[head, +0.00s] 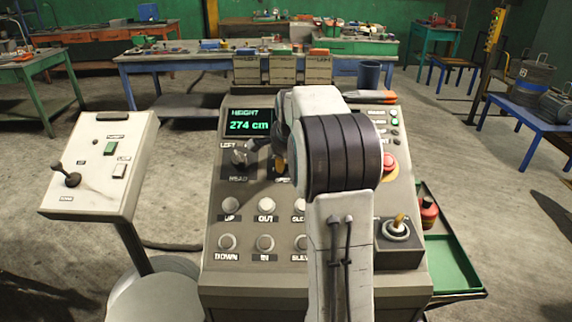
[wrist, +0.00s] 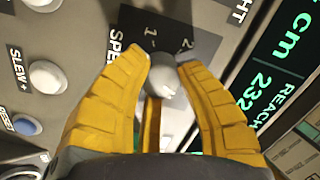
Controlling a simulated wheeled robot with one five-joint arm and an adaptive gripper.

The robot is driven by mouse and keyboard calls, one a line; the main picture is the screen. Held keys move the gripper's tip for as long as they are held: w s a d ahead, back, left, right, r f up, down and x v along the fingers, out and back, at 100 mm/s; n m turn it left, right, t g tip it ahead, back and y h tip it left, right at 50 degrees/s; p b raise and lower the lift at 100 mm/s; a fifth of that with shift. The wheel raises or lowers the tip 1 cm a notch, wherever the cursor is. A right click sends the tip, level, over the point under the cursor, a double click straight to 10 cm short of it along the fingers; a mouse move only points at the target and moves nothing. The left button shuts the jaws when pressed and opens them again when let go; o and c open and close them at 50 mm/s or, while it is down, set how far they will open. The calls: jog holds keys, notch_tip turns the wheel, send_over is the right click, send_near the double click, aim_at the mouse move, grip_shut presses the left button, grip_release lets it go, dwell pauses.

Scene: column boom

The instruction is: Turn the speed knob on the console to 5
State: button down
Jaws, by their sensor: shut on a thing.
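The speed knob (wrist: 166,76) is a grey knob on a dark plate, with part of the word SPEED and the marks 1 and 2 showing beside it in the wrist view. The other marks and the knob's pointer are hidden or cannot be made out. My gripper (wrist: 165,68) has its yellow fingers on either side of the knob, shut on it. In the head view my arm covers most of the knob's area; a yellow bit of my gripper (head: 280,166) shows there. The console (head: 215,235) has a display (head: 249,123) reading HEIGHT 274 cm.
A dark selector knob (head: 243,156) labelled HEAD is left of my gripper. Round push buttons (head: 265,205) lie below it. A red button (head: 389,163) and a small joystick (head: 398,225) are right of my arm. A side panel with a lever (head: 71,178) stands at left.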

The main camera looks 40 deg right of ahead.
jog(key=m+b, duration=0.2)
jog(key=m, duration=0.4)
jog(key=shift+s+d, duration=0.1)
jog(key=shift+f+m, duration=0.1)
jog(key=shift+m, duration=0.2)
dwell(0.4)
jog(key=c, duration=1.1)
grip_release()
jog(key=shift+d, duration=0.15)
jog(key=o, duration=0.3)
jog(key=v, duration=1.2)
jog(key=shift+s, duration=0.2)
jog(key=shift+a, duration=0.2)
